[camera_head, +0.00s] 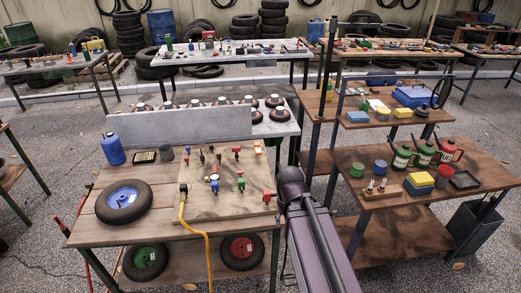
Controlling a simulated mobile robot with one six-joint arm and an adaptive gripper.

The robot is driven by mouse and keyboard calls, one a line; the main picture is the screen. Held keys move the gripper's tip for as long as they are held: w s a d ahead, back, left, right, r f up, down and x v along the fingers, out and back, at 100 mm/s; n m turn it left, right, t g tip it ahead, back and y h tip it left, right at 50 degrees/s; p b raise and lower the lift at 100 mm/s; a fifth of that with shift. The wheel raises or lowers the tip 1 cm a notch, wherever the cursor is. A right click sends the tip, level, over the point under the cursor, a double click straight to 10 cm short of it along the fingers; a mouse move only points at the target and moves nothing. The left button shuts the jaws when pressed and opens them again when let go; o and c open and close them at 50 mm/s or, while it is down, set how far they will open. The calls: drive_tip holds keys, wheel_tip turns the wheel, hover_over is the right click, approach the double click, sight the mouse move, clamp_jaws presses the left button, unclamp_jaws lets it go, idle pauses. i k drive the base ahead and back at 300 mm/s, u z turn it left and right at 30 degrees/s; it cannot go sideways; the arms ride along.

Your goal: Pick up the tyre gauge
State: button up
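A small upright fitting with a blue body and a round pale face (214,183) stands on the wooden board on the front workbench; it looks like the tyre gauge, but it is too small to be certain. Small red, green and dark fittings stand around it on the same board (225,208). A yellow hose (183,212) runs along the board's left side and hangs over the front edge. My gripper cannot be made out in this view.
A blue-rimmed wheel (123,202) lies left of the board, with a blue bottle (112,149) behind. A grey raised panel (180,126) stands behind the bench. A shelf cart (400,213) with cans and boxes stands right. My purple arm link lies between bench and cart.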

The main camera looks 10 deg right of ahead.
sight(257, 148)
drive_tip(key=u, duration=0.05)
drive_tip(key=i, duration=0.95)
drive_tip(key=z, duration=0.05)
